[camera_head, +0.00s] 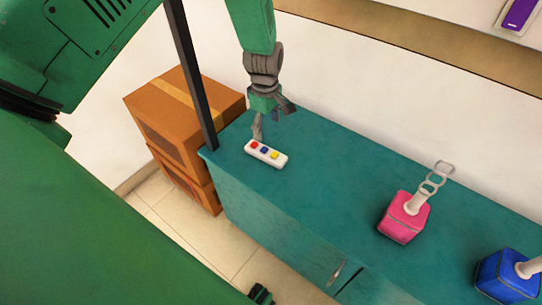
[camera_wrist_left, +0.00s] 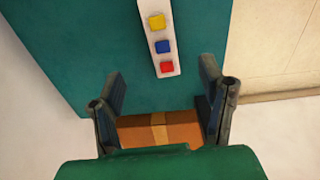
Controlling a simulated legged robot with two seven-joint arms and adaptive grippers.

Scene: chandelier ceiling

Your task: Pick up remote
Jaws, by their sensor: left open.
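The remote (camera_head: 266,153) is a white bar with red, blue and yellow buttons. It lies on the teal cabinet top near its left end in the head view. It also shows at the top middle of the left wrist view (camera_wrist_left: 173,57). My left gripper (camera_head: 274,122) is open, just above and behind the remote in the head view. In the left wrist view its two dark fingers (camera_wrist_left: 163,92) stand apart with nothing held, and the remote lies beyond them. I cannot tell whether a fingertip touches the remote. My right gripper is not seen.
The teal cabinet (camera_head: 330,185) also bears a pink cube-shaped object (camera_head: 400,224) and a blue one (camera_head: 500,280) farther right. Brown cardboard boxes (camera_head: 165,125) are stacked by its left end; a dark post (camera_head: 192,75) rises there. The cabinet top between remote and pink object is clear.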

